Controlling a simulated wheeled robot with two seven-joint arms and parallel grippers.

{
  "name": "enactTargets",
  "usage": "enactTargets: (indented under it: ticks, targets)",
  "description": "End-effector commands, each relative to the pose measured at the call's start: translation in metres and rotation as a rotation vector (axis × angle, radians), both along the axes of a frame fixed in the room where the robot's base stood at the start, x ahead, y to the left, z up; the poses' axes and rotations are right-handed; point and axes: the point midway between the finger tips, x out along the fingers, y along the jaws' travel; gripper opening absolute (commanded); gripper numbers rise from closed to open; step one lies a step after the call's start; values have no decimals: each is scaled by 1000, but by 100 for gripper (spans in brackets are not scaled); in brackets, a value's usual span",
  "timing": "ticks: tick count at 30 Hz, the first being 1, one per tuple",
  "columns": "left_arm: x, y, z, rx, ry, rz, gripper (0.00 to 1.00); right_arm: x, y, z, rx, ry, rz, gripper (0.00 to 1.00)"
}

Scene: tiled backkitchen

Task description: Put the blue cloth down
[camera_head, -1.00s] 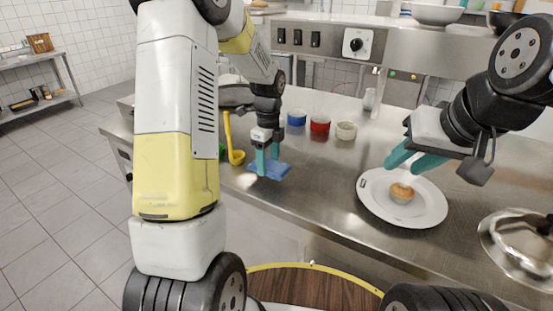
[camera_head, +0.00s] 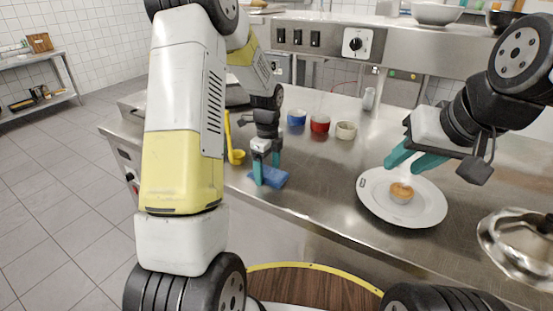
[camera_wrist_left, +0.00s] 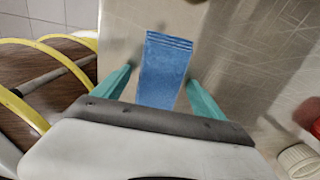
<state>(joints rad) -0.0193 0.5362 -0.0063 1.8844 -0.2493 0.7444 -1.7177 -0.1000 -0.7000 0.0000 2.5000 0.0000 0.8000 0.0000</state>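The blue cloth (camera_head: 273,179) lies on the steel counter near its front edge, at the left. In the left wrist view the cloth (camera_wrist_left: 164,70) is a folded strip between the fingers, with a gap on each side. My left gripper (camera_head: 267,170) is open above and around the cloth, pointing down; its teal fingers also show in the left wrist view (camera_wrist_left: 158,90). My right gripper (camera_head: 413,161) is open and empty, above the back of the white plate, near the muffin.
A white plate (camera_head: 371,206) with a muffin (camera_head: 401,193) stands right of the cloth. A yellow ladle (camera_head: 236,156) lies to the left. A metal lid (camera_head: 515,250) is at the right. Counter between cloth and plate is clear.

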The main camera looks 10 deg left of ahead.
Motion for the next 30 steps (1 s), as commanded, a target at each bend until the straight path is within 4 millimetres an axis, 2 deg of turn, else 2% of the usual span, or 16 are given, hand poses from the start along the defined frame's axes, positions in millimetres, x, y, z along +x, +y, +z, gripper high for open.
enactTargets:
  ticks: [5, 8, 11, 21, 30]
  targets:
    - [0, 0, 2, 0, -1, 0, 81, 0, 0, 0, 0, 0, 0, 36]
    - [1, 0, 10, 0, -3, 1, 81, 0, 0, 0, 0, 0, 0, 36]
    - [1, 0, 26, -1, -5, 1, 81, 0, 0, 0, 0, 0, 0, 36]
    - [1, -1, 97, -1, -5, 0, 81, 0, 0, 0, 0, 0, 0, 36]
    - [-4, -1, 131, -3, -15, 39, 81, 0, 0, 0, 0, 0, 0, 36]
